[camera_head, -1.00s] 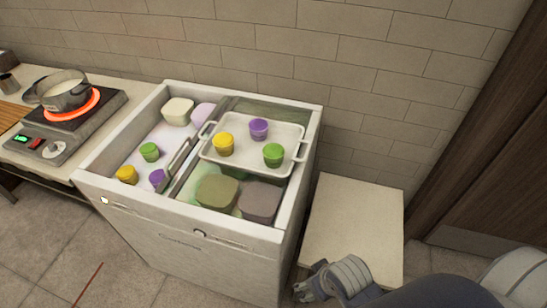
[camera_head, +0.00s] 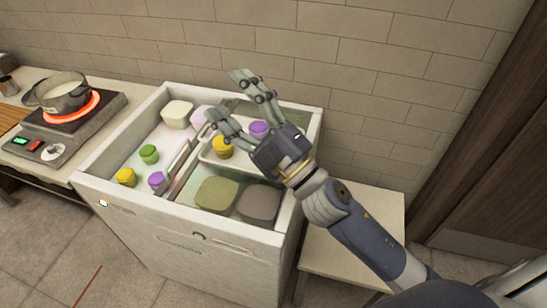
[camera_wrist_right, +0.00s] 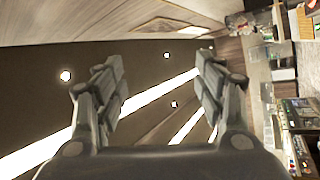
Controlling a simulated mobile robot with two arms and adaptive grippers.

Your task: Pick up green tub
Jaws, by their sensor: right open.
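A green tub (camera_head: 149,154) stands in the left compartment of the open white chest. The other green tub, on the white tray (camera_head: 212,157), is hidden now behind my right gripper. A yellow tub (camera_head: 222,147) and a purple tub (camera_head: 259,129) show on that tray. My right gripper (camera_head: 227,95) is open and empty, raised above the tray with its fingers pointing up and left. In the right wrist view its two fingers (camera_wrist_right: 160,70) are spread, with no tub between them. My left gripper is out of view.
The chest's left compartment also holds a yellow tub (camera_head: 126,177), a purple tub (camera_head: 156,180) and a pale block (camera_head: 177,114). Dark lidded blocks (camera_head: 217,195) lie in front of the tray. A pot (camera_head: 62,92) sits on a glowing burner at left. A side table (camera_head: 375,208) stands right.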

